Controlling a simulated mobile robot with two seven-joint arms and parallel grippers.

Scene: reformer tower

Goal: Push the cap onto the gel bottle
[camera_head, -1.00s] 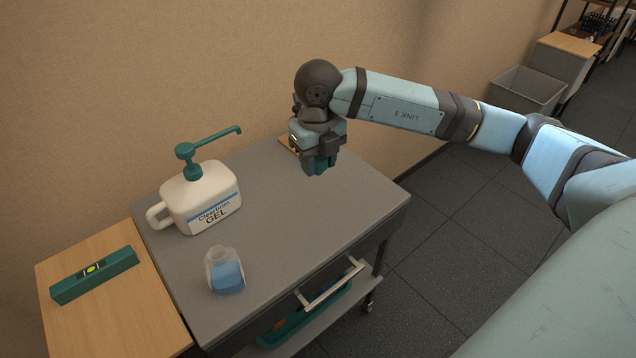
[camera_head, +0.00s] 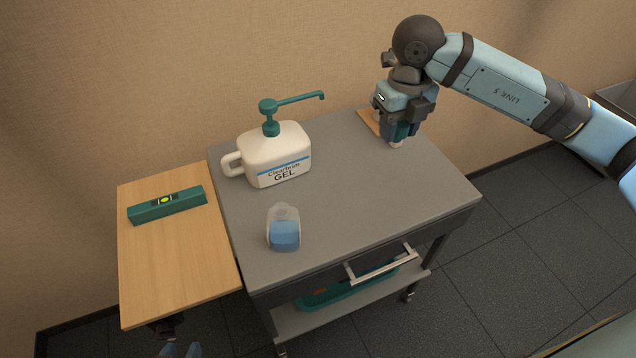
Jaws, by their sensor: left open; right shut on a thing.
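A white pump bottle (camera_head: 277,158) labelled "Clearbrim GEL" stands at the back left of the grey cart, its green pump spout pointing right. A small clear bottle (camera_head: 284,230) with blue gel in its lower part stands nearer the front edge. My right gripper (camera_head: 395,134) is over the cart's back right and is shut on a small white thing (camera_head: 396,144), perhaps the cap; the fingers hide most of it. It is well apart from both bottles. Part of my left gripper (camera_head: 166,329) shows low at the left, mostly hidden beneath the wooden board.
A green spirit level (camera_head: 167,205) lies on the wooden side board (camera_head: 180,265). A small wooden piece (camera_head: 368,121) lies behind my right gripper. The cart top (camera_head: 370,200) is clear at centre and right. A green tray (camera_head: 350,290) sits on the lower shelf, below a metal handle (camera_head: 384,268).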

